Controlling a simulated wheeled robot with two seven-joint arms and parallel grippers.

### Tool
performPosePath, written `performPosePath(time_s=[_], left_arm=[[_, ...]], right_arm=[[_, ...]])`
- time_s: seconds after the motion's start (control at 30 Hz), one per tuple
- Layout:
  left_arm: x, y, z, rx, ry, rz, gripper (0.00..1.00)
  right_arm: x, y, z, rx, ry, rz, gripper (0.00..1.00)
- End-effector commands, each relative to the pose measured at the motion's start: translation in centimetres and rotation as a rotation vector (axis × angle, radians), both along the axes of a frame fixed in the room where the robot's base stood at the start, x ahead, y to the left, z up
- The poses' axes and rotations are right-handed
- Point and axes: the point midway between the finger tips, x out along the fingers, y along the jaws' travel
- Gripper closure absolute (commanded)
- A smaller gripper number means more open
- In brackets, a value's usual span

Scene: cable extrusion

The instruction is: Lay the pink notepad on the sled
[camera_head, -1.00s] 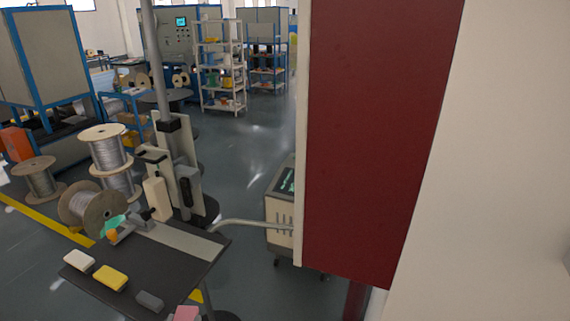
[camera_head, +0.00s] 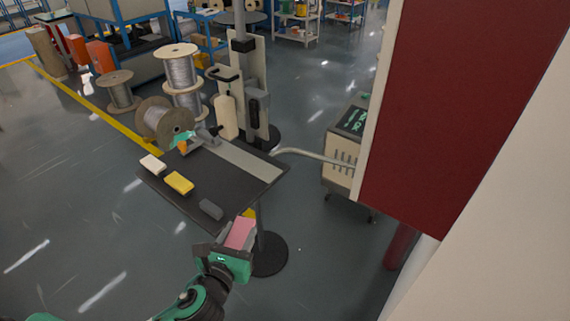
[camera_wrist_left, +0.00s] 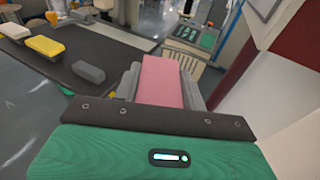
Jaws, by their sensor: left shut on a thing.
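The pink notepad (camera_head: 241,233) is held in my left gripper (camera_head: 238,238), just off the near right edge of the dark table (camera_head: 190,212). In the left wrist view the pink notepad (camera_wrist_left: 161,82) stands out between the two grey fingers of my left gripper (camera_wrist_left: 160,90), which is shut on it. The table's edge lies to the left of the notepad there. I cannot tell for sure which part is the sled; a pale grey strip (camera_head: 246,159) runs along the table's far side. My right gripper is in neither view.
A white block (camera_head: 152,165), a yellow block (camera_head: 179,183) and a dark grey block (camera_head: 211,209) lie on the table. Cable spools (camera_head: 165,122) and an upright column (camera_head: 240,80) stand behind it. A wheeled cabinet (camera_head: 345,150) and a dark red panel (camera_head: 455,110) are at right.

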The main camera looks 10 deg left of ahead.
Motion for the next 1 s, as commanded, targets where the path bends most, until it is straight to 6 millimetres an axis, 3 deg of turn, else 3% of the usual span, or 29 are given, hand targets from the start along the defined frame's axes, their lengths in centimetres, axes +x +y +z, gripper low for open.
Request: performPosePath(time_s=[0.17,1.0], left_arm=[[0.3,-0.7,0.7,0.001,-0.005,-0.033,0.81],[3.3,-9.6,8.1,0.003,-0.006,-0.461,0.81]], right_arm=[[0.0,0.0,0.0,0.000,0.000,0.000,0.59],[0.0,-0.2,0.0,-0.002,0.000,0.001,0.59]])
